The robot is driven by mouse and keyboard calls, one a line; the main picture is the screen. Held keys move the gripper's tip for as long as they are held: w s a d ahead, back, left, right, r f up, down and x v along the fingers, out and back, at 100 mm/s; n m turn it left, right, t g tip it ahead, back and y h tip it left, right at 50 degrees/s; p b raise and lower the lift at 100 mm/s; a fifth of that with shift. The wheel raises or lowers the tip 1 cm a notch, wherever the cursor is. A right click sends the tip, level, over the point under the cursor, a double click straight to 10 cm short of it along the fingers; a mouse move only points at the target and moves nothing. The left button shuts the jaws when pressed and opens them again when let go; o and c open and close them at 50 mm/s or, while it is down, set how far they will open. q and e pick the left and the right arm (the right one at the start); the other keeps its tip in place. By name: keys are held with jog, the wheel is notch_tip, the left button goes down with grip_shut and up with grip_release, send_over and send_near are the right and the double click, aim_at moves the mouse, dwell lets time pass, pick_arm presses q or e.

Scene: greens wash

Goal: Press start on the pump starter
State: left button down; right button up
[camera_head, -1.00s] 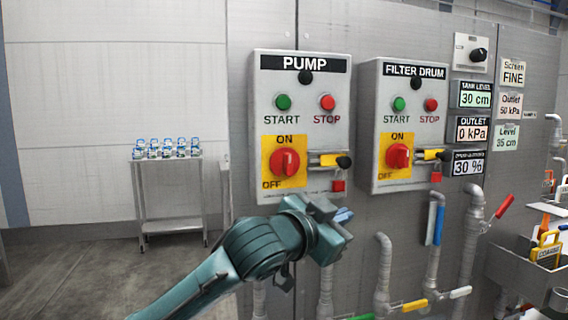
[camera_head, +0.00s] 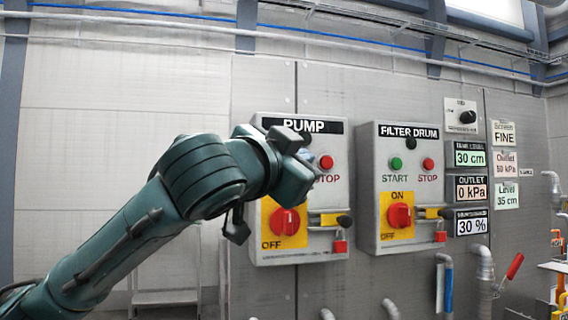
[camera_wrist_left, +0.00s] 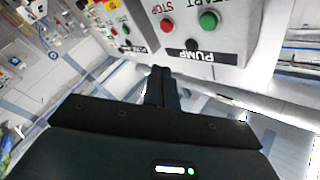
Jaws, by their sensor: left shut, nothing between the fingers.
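The pump starter (camera_head: 318,248) is a pale grey wall box labelled PUMP. Its red STOP button (camera_head: 326,162) and red rotary switch (camera_head: 285,221) on a yellow plate show in the head view. My left gripper (camera_head: 304,140) is in front of the box's upper left and hides its green START button there. In the left wrist view, the green START button (camera_wrist_left: 208,20), red STOP button (camera_wrist_left: 167,25) and PUMP label (camera_wrist_left: 207,55) show upside down. The shut, empty left fingers (camera_wrist_left: 162,78) are near the label edge, apart from START. My right gripper is out of view.
A similar FILTER DRUM box (camera_head: 372,246) with its own START (camera_head: 396,163) and STOP buttons is close on the right. Display panels and signs are further right. Pipes with coloured handles are below. A metal cart (camera_head: 165,297) stands lower left.

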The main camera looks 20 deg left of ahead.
pick_arm(q)
jog(key=w+a+p, duration=0.2)
jog(key=w+a, duration=0.3)
jog(key=w, duration=0.2)
jog(key=shift+w, duration=0.15)
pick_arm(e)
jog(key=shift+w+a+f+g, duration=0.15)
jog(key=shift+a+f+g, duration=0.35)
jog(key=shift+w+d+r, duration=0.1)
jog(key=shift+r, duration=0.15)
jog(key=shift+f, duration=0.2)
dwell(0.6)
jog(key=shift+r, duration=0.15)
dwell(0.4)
pick_arm(q)
jog(key=shift+w+a+p, duration=0.2)
jog(key=shift+w+p, duration=0.1)
jog(key=shift+w, duration=0.05)
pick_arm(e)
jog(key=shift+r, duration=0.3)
